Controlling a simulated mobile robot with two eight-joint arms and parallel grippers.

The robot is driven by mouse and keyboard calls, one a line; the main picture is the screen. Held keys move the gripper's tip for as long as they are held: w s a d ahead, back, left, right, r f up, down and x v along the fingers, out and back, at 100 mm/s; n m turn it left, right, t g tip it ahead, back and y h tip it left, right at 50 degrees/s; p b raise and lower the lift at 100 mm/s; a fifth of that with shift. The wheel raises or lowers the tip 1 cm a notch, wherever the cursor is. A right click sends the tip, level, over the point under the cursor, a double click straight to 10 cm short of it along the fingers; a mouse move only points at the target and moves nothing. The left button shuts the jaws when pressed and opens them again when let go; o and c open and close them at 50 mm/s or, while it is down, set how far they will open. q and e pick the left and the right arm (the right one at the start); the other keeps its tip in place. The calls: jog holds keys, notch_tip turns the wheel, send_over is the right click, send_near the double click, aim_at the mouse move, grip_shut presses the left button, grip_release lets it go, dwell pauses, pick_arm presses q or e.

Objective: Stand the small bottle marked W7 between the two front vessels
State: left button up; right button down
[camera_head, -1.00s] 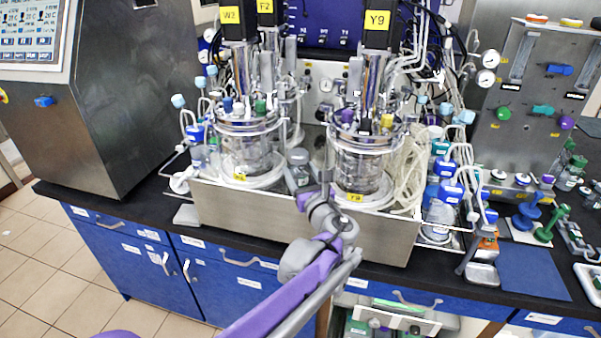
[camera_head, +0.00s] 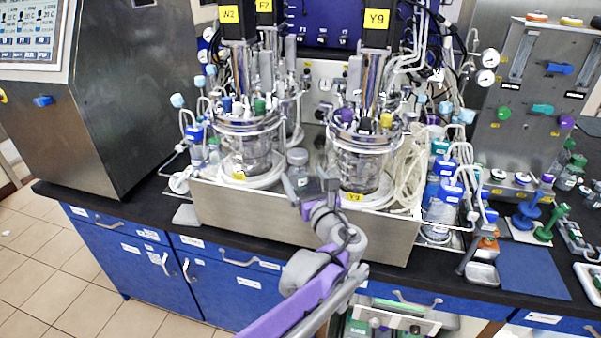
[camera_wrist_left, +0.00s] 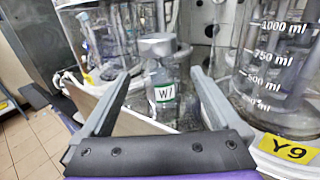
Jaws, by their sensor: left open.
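The small bottle marked W7 (camera_head: 297,170) has a grey cap and stands upright in the metal tray, between the front left vessel (camera_head: 247,153) and the front right vessel (camera_head: 362,165). In the left wrist view the bottle (camera_wrist_left: 160,80) shows its white and green W7 label facing me. My left gripper (camera_head: 307,182) is open, in front of the bottle at the tray's front wall. In the left wrist view its fingers (camera_wrist_left: 161,76) spread to either side of the bottle, apart from it. The bottle's base is hard to make out. My right gripper is not in view.
The steel tray's front wall (camera_head: 250,208) runs below the vessels. Tubing (camera_head: 408,170) hangs close by the right vessel. Blue-capped bottles (camera_head: 445,190) stand right of the tray. A blue mat (camera_head: 532,270) lies on the black bench at the right.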

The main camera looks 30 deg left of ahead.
pick_arm(q)
jog(key=v, duration=0.9)
jog(key=s+a+f+n+g+h, duration=0.4)
jog(key=s+f+n+g+h, duration=0.1)
jog(key=s+f+n, duration=0.7)
jog(key=s+d+f+n+g+h, duration=0.2)
jog(key=s+d+f+n+h, duration=0.6)
jog(key=n, duration=0.6)
notch_tip(320, 180, down, 3)
jog(key=shift+s+d+f+n, duration=0.25)
jog(key=shift+s+d, duration=0.45)
jog(key=shift+s, duration=0.4)
jog(key=shift+r, duration=0.1)
